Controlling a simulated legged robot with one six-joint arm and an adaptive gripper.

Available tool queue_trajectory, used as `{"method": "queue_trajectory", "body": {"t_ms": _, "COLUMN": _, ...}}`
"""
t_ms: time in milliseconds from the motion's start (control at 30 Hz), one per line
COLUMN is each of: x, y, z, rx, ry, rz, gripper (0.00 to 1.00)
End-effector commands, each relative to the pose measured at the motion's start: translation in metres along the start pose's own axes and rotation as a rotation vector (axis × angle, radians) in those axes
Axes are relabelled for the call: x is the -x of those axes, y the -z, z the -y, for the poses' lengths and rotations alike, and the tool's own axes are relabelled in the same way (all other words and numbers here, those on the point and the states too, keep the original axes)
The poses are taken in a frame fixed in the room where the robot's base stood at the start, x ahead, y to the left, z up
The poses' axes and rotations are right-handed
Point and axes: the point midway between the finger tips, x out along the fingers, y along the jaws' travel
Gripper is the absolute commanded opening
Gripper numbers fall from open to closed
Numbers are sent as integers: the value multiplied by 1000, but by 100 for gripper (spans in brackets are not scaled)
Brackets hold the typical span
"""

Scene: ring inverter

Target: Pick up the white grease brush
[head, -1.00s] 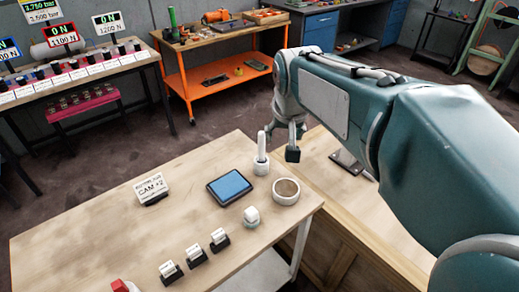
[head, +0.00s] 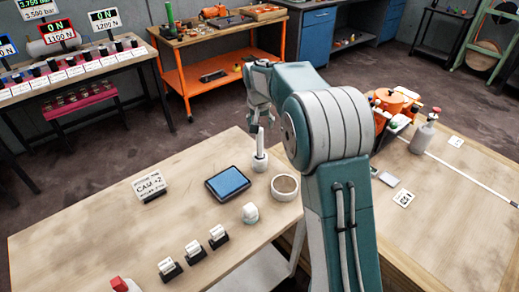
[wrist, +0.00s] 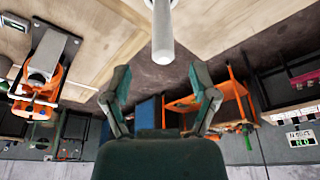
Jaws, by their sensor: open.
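The white grease brush (head: 260,142) stands upright in a small white holder (head: 259,163) near the back edge of the wooden table. Its pale handle also shows in the wrist view (wrist: 163,35), centred and pointing down from the top edge. My gripper (head: 253,124) is at the top of the handle in the head view, partly hidden by my own arm. In the wrist view my gripper (wrist: 163,87) is open, with its two fingers apart, one on each side of the handle's line. The handle's end appears short of the fingers, and nothing is held.
A blue pad (head: 228,183), a round cup (head: 285,187) and a small white round piece (head: 250,212) stand near the holder. A CAM sign (head: 150,186) is at left. Several small labelled blocks are in front. A second bench with a bottle (head: 423,135) is at right.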

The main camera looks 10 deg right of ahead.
Motion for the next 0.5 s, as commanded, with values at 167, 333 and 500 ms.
{"method": "queue_trajectory", "body": {"t_ms": 167, "x": -22, "y": 0, "z": 0, "rx": 0, "ry": 0, "rz": 0, "gripper": 75}}
{"method": "queue_trajectory", "body": {"t_ms": 333, "x": -32, "y": 0, "z": 1, "rx": 1, "ry": 0, "rz": 1, "gripper": 75}}
{"method": "queue_trajectory", "body": {"t_ms": 500, "x": -58, "y": 0, "z": 5, "rx": 1, "ry": -1, "rz": 3, "gripper": 75}}
